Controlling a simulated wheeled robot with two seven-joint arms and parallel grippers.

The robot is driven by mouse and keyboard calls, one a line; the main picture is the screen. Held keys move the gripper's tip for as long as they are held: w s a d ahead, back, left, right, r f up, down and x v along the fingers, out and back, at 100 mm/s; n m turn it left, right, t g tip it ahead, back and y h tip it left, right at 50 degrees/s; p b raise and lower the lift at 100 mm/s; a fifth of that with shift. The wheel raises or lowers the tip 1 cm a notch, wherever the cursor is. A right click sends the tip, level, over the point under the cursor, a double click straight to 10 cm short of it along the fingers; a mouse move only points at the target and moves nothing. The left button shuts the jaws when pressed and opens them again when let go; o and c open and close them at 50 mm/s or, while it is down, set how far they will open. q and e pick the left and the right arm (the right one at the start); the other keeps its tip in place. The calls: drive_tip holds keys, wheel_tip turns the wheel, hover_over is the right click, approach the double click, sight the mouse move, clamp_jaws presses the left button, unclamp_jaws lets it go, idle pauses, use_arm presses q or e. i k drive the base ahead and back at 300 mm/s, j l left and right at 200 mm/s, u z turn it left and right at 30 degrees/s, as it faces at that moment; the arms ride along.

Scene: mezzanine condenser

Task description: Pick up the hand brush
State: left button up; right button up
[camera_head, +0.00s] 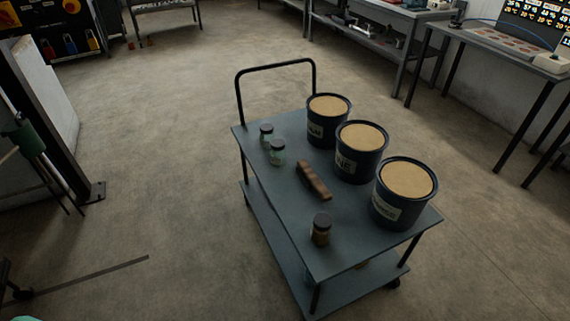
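The hand brush (314,180) is a brown, oblong block lying on the top shelf of a blue-grey cart (345,258). It lies near the middle of the shelf, between the small jars and the large buckets. Nothing touches it that I can see, and it shows in full. Neither of my grippers can be made out in the head view.
Three dark buckets with tan contents (327,120) (361,151) (403,193) stand along the cart's right side. Two greenish jars (267,136) (278,153) and a brown jar (321,230) stand on the left side. A black handle (275,66) rises at the far end. Open floor surrounds the cart.

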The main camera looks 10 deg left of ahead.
sight(309, 177)
drive_tip(key=u, duration=3.9)
drive_tip(key=z, duration=3.8)
drive_tip(key=i+l, duration=0.15)
drive_tip(key=l, duration=0.2)
drive_tip(key=i+l+z, duration=0.1)
drive_tip(key=l, duration=0.3)
drive_tip(key=i+l, duration=0.25)
drive_tip(key=l+z, duration=0.05)
drive_tip(key=l, duration=0.05)
